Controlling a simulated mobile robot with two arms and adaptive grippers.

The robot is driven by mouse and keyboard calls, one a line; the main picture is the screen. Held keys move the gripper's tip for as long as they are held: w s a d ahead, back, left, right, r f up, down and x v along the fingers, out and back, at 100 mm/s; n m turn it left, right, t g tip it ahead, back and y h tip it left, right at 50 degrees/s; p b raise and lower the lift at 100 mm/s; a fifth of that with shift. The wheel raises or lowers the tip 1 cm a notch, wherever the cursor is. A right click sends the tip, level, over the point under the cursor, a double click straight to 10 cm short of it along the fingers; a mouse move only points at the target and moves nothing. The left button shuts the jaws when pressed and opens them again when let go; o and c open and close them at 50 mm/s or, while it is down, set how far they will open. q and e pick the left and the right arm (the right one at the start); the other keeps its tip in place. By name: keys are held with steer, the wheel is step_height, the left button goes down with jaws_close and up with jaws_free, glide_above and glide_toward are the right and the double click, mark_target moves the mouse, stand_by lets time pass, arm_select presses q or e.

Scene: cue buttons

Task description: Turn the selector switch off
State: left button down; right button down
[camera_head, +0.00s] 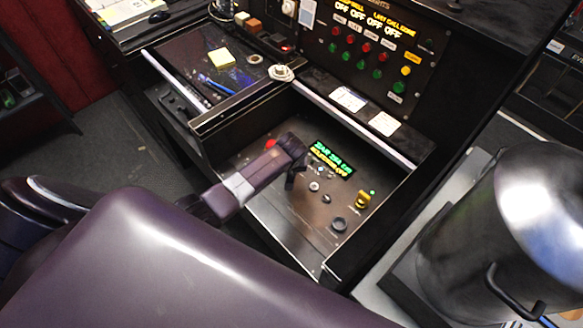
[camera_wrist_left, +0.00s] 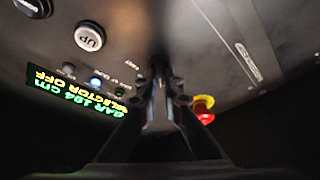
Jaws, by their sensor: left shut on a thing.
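The sloped control panel (camera_head: 285,215) sits in an open console bay. Its lit display (camera_head: 332,158) also shows upside down in the left wrist view (camera_wrist_left: 75,98), where it reads "BAR 194 cm" and "SELECTOR OFF". My left gripper (camera_head: 291,181) reaches down to the panel, left of the display. In the left wrist view its two fingers (camera_wrist_left: 161,88) are closed together at the panel face, around a small dark part that I take for the selector switch. The fingers hide most of that switch, so its angle does not show. My right gripper is not in view.
A red button on a yellow base (camera_wrist_left: 204,106) is close beside the fingers. An UP button (camera_wrist_left: 90,37), a blue lamp (camera_wrist_left: 95,82) and a yellow knob (camera_head: 362,200) are on the same panel. Raised console walls surround it. A metal cylinder (camera_head: 505,235) stands at right.

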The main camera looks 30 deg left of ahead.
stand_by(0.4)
arm_select(q)
steer(key=c, duration=2.1)
jaws_free()
steer(key=shift+r, duration=0.1)
steer(key=v, duration=1.1)
steer(key=shift+r, duration=0.4)
steer(key=shift+s+d, duration=0.1)
